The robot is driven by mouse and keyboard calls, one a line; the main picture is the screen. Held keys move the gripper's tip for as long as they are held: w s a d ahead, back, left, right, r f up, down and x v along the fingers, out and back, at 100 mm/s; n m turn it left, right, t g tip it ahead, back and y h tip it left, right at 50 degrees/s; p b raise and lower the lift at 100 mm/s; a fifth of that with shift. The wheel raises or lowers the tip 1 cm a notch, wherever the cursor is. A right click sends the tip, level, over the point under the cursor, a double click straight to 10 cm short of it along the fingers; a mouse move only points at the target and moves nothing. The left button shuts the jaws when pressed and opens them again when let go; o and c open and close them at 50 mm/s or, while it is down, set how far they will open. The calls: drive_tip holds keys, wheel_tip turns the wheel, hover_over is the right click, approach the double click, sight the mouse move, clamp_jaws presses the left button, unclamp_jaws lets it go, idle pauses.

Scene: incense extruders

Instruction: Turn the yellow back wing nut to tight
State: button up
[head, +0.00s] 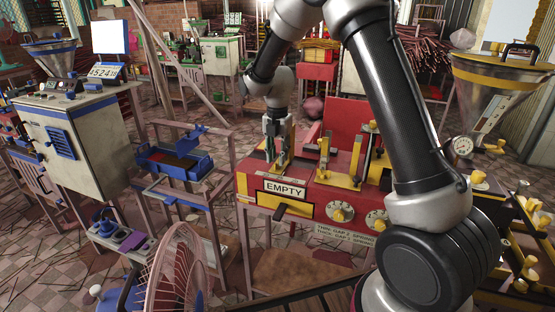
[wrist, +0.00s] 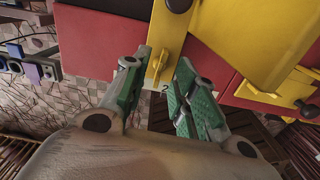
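My gripper (head: 278,160) points down at the left end of the red and yellow machine (head: 338,190) in the head view. In the wrist view, my gripper (wrist: 166,62) has its two green-padded fingers apart. A narrow yellow tab (wrist: 157,66), which looks like a wing of the yellow wing nut, sits between the fingertips. It lies closer to the left finger, and I cannot tell if they touch. A "2" mark shows just below the tab. In the head view my gripper hides this spot, so the nut's tightness cannot be read.
An "EMPTY" sign (head: 283,189) is on the machine's front, with two yellow-knobbed dials (head: 341,212) right of it. Yellow posts (head: 324,158) rise right of my gripper. A blue tray stand (head: 175,163) is to the left. A large funnel hopper (head: 497,88) stands at right.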

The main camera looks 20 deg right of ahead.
drive_tip(key=shift+f, duration=0.9)
clamp_jaws()
